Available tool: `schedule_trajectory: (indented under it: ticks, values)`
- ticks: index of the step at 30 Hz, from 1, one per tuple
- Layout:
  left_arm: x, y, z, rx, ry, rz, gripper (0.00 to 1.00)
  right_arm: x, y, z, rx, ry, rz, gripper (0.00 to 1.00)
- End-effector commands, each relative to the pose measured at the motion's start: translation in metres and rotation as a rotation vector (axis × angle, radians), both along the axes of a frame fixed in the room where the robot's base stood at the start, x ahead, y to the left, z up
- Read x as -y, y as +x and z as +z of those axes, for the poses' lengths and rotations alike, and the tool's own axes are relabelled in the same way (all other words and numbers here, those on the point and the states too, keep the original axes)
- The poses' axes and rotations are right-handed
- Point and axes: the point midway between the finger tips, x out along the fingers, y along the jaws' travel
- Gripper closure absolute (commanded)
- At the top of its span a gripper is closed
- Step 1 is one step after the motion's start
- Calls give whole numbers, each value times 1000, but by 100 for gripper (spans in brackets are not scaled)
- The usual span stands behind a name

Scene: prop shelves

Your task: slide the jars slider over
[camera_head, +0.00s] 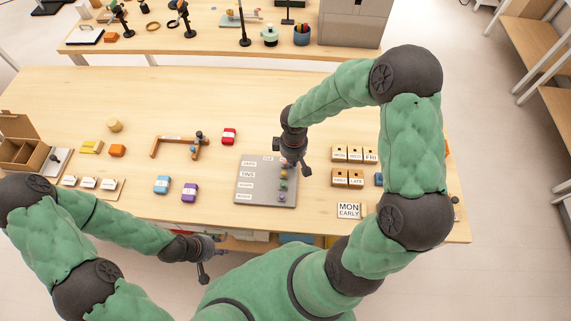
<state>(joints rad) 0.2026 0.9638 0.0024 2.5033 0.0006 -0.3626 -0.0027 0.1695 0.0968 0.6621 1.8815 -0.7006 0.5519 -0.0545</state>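A grey slider board (262,199) lies on the table in front of me. White labels run down its left side; the top one reads JARS (249,163) and the one below reads TINS (247,174). My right gripper (296,167) points down at the board's upper right, by the top knob. It partly hides the JARS row, so its fingers and any contact are unclear. My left gripper (208,264) is off the table's front edge, away from the board, with its fingers apart and empty.
Wooden day blocks (355,154) and a MON EARLY card (349,211) lie right of the board.

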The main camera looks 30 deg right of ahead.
Motion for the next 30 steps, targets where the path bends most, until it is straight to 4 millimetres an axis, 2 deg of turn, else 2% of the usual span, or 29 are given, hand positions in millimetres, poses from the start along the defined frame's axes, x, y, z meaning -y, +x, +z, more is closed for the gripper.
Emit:
schedule_trajectory:
  ticks: [6,17,30]
  values:
    - [0,0,-7,0,0,0,60,0,0,-7,0,0,0,100]
    - [0,0,-6,0,0,0,60,-1,1,-7,0,0,0,100]
    - [0,0,-9,0,0,0,60,-13,9,-7,1,0,1,100]
